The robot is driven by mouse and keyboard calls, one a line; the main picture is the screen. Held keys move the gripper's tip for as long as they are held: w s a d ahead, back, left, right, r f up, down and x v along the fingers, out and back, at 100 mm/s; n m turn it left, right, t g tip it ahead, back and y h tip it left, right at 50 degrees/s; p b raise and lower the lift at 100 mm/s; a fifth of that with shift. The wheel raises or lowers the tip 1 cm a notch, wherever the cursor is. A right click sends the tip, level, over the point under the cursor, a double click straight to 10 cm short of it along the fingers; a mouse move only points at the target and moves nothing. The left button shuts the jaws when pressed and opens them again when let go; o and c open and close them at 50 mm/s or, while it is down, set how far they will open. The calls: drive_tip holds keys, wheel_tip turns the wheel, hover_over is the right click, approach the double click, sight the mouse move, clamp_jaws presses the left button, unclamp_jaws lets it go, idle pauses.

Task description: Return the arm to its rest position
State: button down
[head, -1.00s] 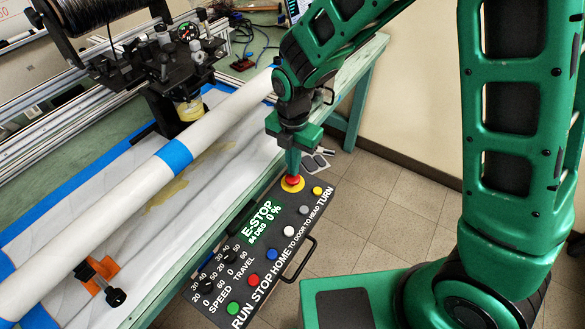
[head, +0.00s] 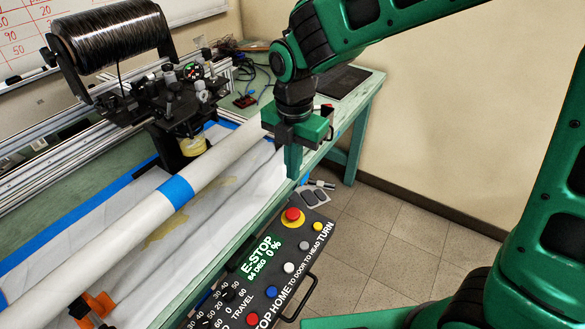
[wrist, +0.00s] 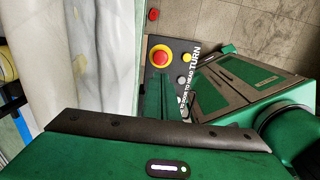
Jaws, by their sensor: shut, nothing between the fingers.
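My green arm reaches in from the right in the head view. My gripper (head: 292,176) points down and is shut, with nothing in it. It is above the far end of the control panel (head: 262,243), apart from the red E-stop button (head: 292,215) on its yellow ring. The panel display reads E-STOP, 84 DEG and 0 %. In the wrist view the E-stop button (wrist: 160,57) shows uncovered, and my gripper's fingers (wrist: 160,95) show just below it.
A white tube (head: 120,240) with blue tape bands lies along the bench (head: 345,105). A carriage with a black tow spool (head: 110,45) stands behind it. A panel handle (head: 300,296) juts out at the right. Tiled floor (head: 400,230) is clear beyond the panel.

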drive_tip(key=s+d+r+m, duration=0.2)
drive_tip(key=s+d+m, duration=0.1)
drive_tip(key=d+m, duration=0.75)
drive_tip(key=s+d+r+m, duration=0.2)
drive_tip(key=d+m, duration=0.5)
drive_tip(key=d, duration=0.7)
drive_tip(key=s+d+m, duration=1.1)
drive_tip(key=s+m, duration=0.4)
drive_tip(key=m, duration=0.2)
drive_tip(key=shift+s+d, duration=0.4)
drive_tip(key=shift+f, duration=0.1)
